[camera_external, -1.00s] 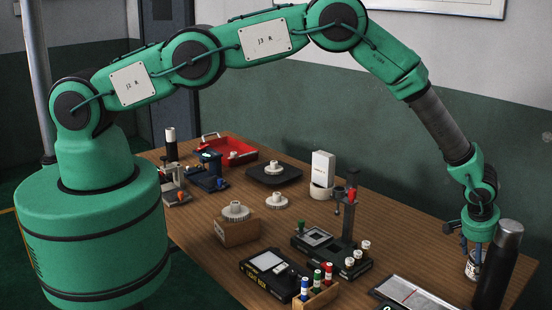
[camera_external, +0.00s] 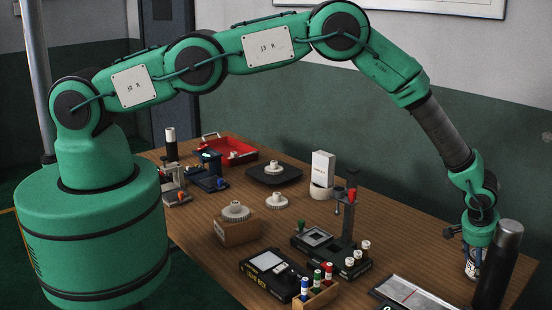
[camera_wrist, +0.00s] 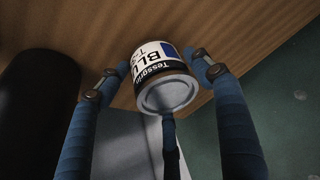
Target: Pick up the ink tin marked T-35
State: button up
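A small tin (camera_wrist: 163,80) with a white and black label and a blue patch sits between my fingers in the wrist view. In the external view the tin (camera_external: 472,266) is at the table's right end, partly covered by my fingers. The right fingertip is very close to the tin; contact there is unclear.
A tall black cylinder (camera_external: 498,268) stands close to my gripper on the right. A flat pale panel (camera_external: 412,293) lies in front. Bottles in a wooden rack (camera_external: 318,296) and a black device with a post (camera_external: 345,225) stand further left. The wall is just behind.

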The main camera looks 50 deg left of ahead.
aim_at(485, 255)
jog(key=c, duration=0.8)
jog(key=shift+r, duration=0.2)
jog(key=shift+r, duration=1.15)
jog(key=shift+w+r+b, duration=0.1)
jog(key=shift+r+b, duration=0.2)
jog(key=shift+r, duration=0.3)
jog(key=s+a+b, duration=0.1)
jog(key=s+a, duration=0.2)
jog(key=s, duration=0.1)
jog(key=s+a+b, duration=0.1)
jog(key=s+a, duration=0.2)
jog(key=s, duration=0.1)
jog(key=s+a+r+b, duration=0.1)
jog(key=s+a, duration=0.2)
jog(key=s, duration=0.1)
jog(key=shift+s+a+r, duration=0.1)
jog(key=shift+s+a, duration=0.25)
jog(key=shift+s, duration=0.05)
